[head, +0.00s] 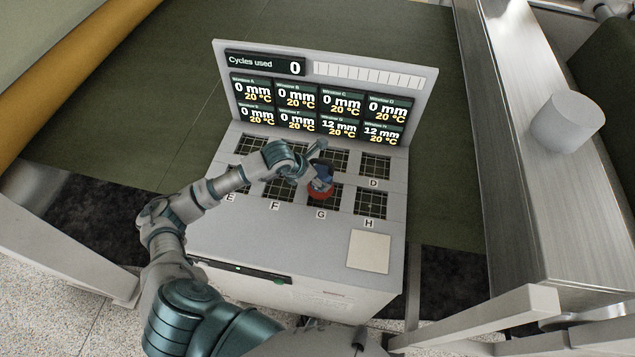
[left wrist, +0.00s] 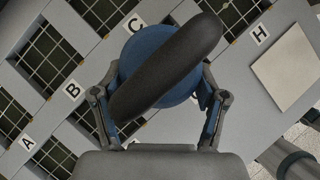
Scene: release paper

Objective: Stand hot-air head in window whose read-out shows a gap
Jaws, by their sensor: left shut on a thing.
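The hot-air head (head: 321,187) has a blue body, a red base and a black handle (left wrist: 165,68). My left gripper (head: 316,170) is shut on it, one finger on each side in the left wrist view. In the head view its red base covers the upper part of window G (head: 322,204); I cannot tell if it touches. The read-outs (head: 340,126) for windows G and H show 12 mm; A to F show 0 mm. All show 20 °C. Window H (head: 371,203) is uncovered. My right gripper is not in view.
The grey panel (head: 285,226) holds two rows of gridded windows, with a pale square pad (head: 369,251) at front right. The cycles display (head: 265,63) reads 0. A white cylinder (head: 567,121) stands on the metal counter at right.

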